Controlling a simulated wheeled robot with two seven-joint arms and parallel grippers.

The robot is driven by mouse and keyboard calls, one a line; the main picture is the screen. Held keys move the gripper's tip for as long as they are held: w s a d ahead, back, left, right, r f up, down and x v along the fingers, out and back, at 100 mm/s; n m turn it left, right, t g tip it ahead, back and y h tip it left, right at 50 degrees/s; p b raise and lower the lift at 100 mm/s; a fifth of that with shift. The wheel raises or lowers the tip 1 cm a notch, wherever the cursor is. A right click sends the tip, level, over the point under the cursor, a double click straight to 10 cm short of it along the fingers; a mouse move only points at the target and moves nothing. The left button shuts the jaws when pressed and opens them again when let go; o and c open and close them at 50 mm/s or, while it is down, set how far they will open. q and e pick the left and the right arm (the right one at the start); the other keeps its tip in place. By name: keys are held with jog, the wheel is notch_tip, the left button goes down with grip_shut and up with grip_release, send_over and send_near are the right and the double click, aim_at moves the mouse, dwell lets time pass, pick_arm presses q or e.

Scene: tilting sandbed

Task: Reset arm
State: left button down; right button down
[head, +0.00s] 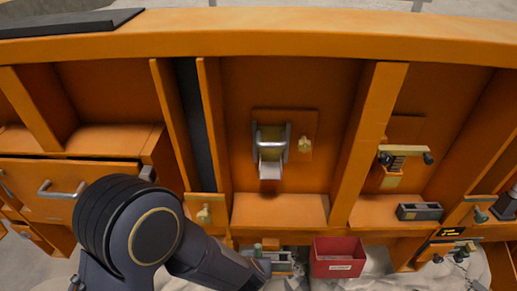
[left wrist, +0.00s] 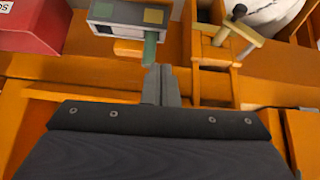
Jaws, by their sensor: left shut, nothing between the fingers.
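My left gripper (left wrist: 162,85) is shut and empty in the left wrist view, its two grey fingers pressed together. Its tips are close to a green peg (left wrist: 150,48) on a small grey box with coloured squares (left wrist: 127,14); I cannot tell whether they touch. In the head view my left arm comes in from the lower left, and its wrist ends just by the grey box (head: 281,266) at the bottom of the orange machine (head: 280,36). The fingers are hard to make out there. My right gripper is not in view.
A red bin (head: 338,259) sits right of the grey box and also shows in the left wrist view (left wrist: 32,28). A T-handled lever (left wrist: 236,32) stands nearby. Orange posts and a metal-handled fixture (head: 271,143) stand behind my arm. A drawer with a handle (head: 62,190) is at left.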

pick_arm(q)
jog(key=s+a+r+h, duration=0.3)
jog(key=s+a+r, duration=0.1)
jog(key=r, duration=0.4)
jog(key=s+a+r+h, duration=0.3)
jog(key=a+r, duration=0.1)
jog(key=r, duration=0.4)
jog(key=s+a+g+y, duration=0.1)
jog(key=s+a, duration=0.4)
jog(key=s, duration=0.3)
jog(key=s+a+n+g+y, duration=0.1)
jog(key=s+a, duration=0.4)
jog(key=s, duration=0.4)
jog(key=shift+s+a+n+g, duration=0.15)
jog(key=shift+s+n+g, duration=0.15)
jog(key=shift+g, duration=0.1)
